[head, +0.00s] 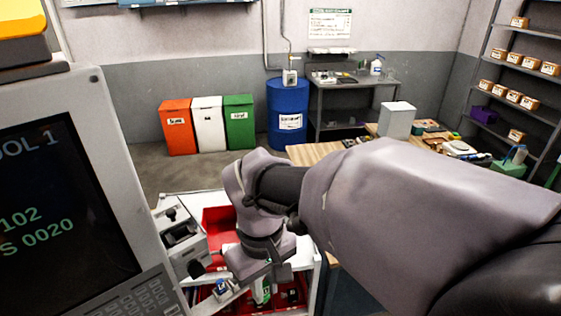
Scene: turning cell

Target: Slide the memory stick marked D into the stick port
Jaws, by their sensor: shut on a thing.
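My gripper (262,275) points down below my grey-sleeved wrist, over the white cart with red trays. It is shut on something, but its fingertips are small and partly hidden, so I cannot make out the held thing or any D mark. A small white and green item (262,291) shows just under the gripper; I cannot tell whether it touches it. The machine control panel (100,105), with a dark screen (55,215) and keys, stands close at the left. I cannot make out a stick port in this view.
The white cart (317,270) holds red trays (217,215) and a grey device (180,240) at its left. A small blue item (221,287) lies left of my gripper. A wooden bench (318,151), a blue drum (288,110) and bins (208,123) stand behind; shelves (520,95) stand right.

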